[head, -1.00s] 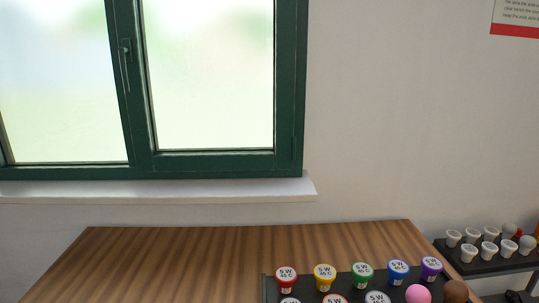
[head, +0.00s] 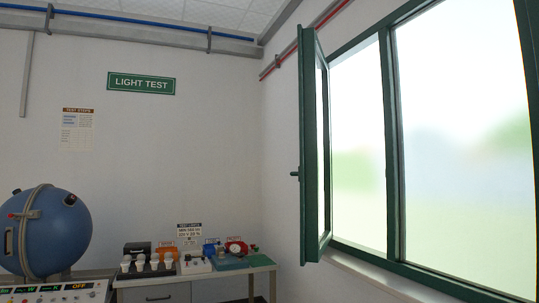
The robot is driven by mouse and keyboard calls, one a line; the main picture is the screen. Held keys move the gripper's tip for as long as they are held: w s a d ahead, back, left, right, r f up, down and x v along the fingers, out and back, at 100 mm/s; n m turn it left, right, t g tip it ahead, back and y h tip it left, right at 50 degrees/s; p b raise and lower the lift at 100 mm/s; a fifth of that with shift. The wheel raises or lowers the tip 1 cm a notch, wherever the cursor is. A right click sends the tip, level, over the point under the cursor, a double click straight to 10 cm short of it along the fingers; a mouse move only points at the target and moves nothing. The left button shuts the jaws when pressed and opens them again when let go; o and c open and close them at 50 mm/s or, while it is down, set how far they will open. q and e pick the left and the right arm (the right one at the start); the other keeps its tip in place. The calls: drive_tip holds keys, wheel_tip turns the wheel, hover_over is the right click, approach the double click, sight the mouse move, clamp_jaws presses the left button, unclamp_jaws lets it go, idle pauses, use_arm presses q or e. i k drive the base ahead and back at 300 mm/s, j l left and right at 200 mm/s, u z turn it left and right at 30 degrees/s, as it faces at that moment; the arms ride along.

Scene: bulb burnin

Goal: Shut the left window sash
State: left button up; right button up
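The left window sash (head: 309,150) has a dark green frame and stands swung open into the room, seen nearly edge-on in the head view. Its handle (head: 295,174) sticks out to the left at about mid-height. The sash's glass shows as a narrow strip. The green window frame (head: 390,150) with bright frosted panes fills the right side, and the opening beside the sash is bright. Neither of my grippers is in view.
A white sill (head: 375,277) runs below the window. A bench (head: 240,265) with bulbs, a meter and small boxes stands at the back wall. A blue sphere (head: 48,232) on a control panel is at far left. The floor is not visible.

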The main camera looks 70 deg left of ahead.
sight(315, 149)
drive_tip(key=k+j+u, duration=0.2)
drive_tip(key=j+u, duration=0.25)
drive_tip(key=j, duration=0.55)
drive_tip(key=j+u, duration=0.45)
drive_tip(key=j, duration=1.95)
